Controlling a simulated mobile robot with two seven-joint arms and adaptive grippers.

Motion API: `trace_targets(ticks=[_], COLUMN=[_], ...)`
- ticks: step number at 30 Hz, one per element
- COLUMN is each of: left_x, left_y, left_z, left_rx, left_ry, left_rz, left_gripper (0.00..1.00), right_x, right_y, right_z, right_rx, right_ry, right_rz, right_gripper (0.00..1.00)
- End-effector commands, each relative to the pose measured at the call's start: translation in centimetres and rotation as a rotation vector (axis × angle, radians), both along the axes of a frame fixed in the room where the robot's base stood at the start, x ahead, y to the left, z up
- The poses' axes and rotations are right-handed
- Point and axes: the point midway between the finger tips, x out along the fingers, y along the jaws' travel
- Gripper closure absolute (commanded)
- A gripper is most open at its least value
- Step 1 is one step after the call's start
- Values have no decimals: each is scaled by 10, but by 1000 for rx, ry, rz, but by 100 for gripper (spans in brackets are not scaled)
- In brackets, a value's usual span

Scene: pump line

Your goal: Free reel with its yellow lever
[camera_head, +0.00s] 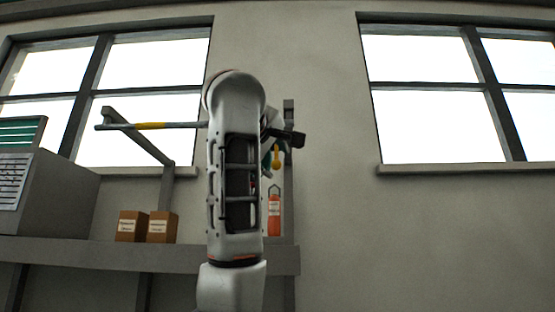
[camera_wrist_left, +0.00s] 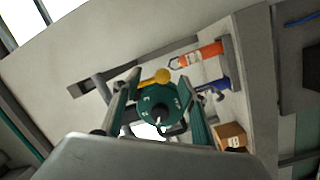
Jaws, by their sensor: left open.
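The teal reel (camera_wrist_left: 160,104) is a round disc in the middle of the left wrist view. In the head view it is mostly hidden behind my left arm. Its yellow lever (camera_wrist_left: 161,76) has a rounded end above the disc, and it also shows in the head view (camera_head: 275,158) just right of my arm. My left gripper (camera_head: 290,138) is open by the reel. In the left wrist view its two fingers (camera_wrist_left: 159,79) stand apart on either side of the disc and lever. I cannot tell whether they touch. My right gripper is not in view.
An orange cylinder (camera_head: 274,216) stands on the grey shelf (camera_head: 150,253), right of my arm. Two cardboard boxes (camera_head: 132,226) stand left. A wall bracket holds a bar with a yellow band (camera_head: 151,126). A blue object (camera_wrist_left: 219,83) is near the cylinder.

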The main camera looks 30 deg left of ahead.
Motion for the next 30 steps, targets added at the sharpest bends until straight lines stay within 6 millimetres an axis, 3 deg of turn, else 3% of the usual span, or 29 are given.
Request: trace_targets(ticks=[7,18,23,30], left_x=[29,35,35,34], left_y=[11,13,13,14], left_z=[1,0,0,1], left_rx=[0,0,0,-3], left_ry=[1,-1,0,-5], left_rz=[1,-1,0,1], left_gripper=[58,58,97,100], right_x=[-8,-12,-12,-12], right_y=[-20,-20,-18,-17], right_z=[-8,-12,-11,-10], right_rx=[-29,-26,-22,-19], right_ry=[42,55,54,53], right_rz=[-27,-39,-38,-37], right_gripper=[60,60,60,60])
